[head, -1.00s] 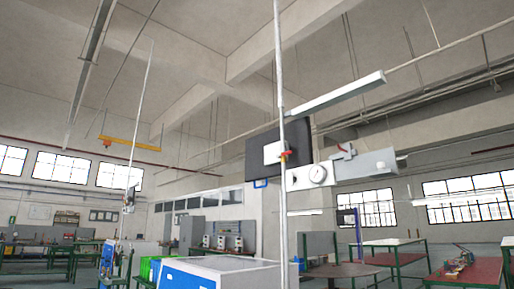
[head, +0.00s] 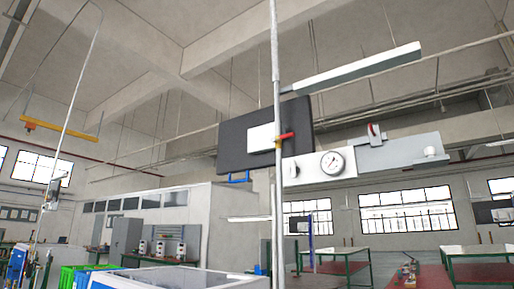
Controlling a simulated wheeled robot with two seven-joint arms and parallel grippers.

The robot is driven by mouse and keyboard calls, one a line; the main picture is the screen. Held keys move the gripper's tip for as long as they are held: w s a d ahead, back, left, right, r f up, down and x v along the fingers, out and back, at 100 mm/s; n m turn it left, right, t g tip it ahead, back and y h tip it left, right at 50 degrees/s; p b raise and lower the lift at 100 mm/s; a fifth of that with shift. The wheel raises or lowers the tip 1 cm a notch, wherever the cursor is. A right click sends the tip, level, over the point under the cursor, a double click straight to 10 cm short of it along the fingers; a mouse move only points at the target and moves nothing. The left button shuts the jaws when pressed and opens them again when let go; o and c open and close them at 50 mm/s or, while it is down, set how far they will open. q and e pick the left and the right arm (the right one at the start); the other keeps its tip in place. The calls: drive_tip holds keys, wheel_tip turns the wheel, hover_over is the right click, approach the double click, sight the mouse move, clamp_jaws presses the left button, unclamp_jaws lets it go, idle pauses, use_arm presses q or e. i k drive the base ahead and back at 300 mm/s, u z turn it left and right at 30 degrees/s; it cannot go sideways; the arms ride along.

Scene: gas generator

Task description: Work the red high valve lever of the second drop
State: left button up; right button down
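A red lever (head: 285,136) sits high on the near vertical pipe (head: 277,220), in front of a dark panel. It points to the right and slightly up. Another thin drop pipe (head: 75,105) hangs at the far left, with a small grey fitting (head: 52,192) on it; a lever there is too small to make out. Neither of my grippers is in view.
A dark panel with a white plate (head: 238,150) is behind the near pipe. A grey bar with a round gauge (head: 332,162) and a red-and-white switch (head: 374,130) extends right. A white-and-blue bin (head: 180,278) stands below; green-framed tables (head: 345,252) are behind.

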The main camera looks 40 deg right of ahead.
sight(284, 137)
drive_tip(key=z, duration=0.6)
drive_tip(key=i, duration=1.2)
drive_tip(key=z, duration=1.15)
